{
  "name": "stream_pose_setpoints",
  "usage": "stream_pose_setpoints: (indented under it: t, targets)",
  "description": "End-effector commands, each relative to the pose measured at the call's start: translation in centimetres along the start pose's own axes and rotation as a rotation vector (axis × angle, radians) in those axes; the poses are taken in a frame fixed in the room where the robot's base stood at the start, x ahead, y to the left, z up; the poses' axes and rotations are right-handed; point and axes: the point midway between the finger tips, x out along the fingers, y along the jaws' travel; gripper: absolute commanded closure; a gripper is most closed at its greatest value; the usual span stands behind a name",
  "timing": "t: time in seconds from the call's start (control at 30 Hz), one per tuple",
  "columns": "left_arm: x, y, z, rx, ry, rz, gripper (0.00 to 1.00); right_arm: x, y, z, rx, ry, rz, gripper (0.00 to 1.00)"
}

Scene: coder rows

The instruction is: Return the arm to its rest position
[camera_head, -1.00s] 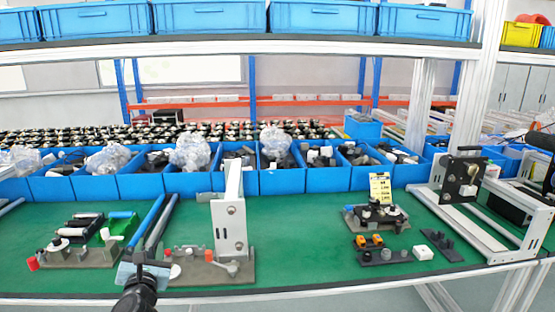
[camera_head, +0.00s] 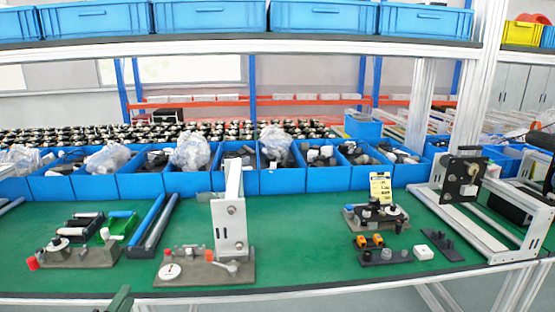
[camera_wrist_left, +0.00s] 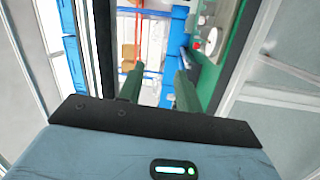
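My left gripper (camera_head: 121,299) shows in the head view only as a dark green finger end at the bottom edge, in front of the table's front edge. In the left wrist view the left gripper (camera_wrist_left: 158,90) has two dark green fingers standing apart with nothing between them. The rest of the left arm is out of the head view. My right gripper is not in view.
The green table (camera_head: 310,230) holds a grey fixture with a white upright (camera_head: 229,225), a fixture with a green tray (camera_head: 120,226), and a metal frame (camera_head: 480,222) at the right. Blue bins (camera_head: 282,180) line the back. Space before the table's front edge looks clear.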

Motion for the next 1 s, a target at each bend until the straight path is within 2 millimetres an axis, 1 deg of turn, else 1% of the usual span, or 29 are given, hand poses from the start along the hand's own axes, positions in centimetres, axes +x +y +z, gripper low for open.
stream_pose_setpoints:
  t: [0.03, 0.17, 0.2, 0.27, 0.3, 0.37, 0.43, 0.5, 0.6, 0.7, 0.83, 1.0]
  targets:
    - [-1.8, -1.6, 1.3, 0.105, -0.049, -0.033, 0.65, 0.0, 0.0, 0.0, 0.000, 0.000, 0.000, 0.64]
    - [-6.1, -5.1, 4.2, 0.398, -0.189, -0.104, 0.65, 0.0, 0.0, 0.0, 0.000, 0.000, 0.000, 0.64]
    - [-7.5, -6.2, 5.1, 0.489, -0.234, -0.125, 0.65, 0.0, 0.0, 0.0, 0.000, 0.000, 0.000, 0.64]
    - [-9.8, -7.9, 6.1, 0.622, -0.303, -0.157, 0.65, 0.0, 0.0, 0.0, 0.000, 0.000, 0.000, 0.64]
    - [-11.4, -9.0, 6.8, 0.712, -0.350, -0.178, 0.65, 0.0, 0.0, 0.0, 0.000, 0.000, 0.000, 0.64]
    - [-13.8, -10.6, 7.5, 0.844, -0.422, -0.208, 0.65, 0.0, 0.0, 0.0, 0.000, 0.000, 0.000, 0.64]
    - [-16.7, -12.4, 8.3, 0.998, -0.509, -0.242, 0.65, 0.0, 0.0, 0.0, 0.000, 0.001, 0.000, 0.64]
    - [-19.6, -13.9, 8.7, 1.144, -0.595, -0.270, 0.65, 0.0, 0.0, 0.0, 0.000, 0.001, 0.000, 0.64]
    - [-23.1, -15.7, 8.9, 1.325, -0.702, -0.302, 0.65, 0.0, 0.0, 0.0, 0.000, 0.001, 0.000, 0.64]
    - [-25.9, -16.8, 8.8, 1.469, -0.788, -0.326, 0.65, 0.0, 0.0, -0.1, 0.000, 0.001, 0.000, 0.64]
    - [-29.1, -17.9, 8.4, 1.627, -0.887, -0.349, 0.65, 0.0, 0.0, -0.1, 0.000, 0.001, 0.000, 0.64]
    - [-32.6, -18.7, 7.7, 1.809, -1.004, -0.371, 0.65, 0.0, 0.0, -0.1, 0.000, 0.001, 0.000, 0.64]
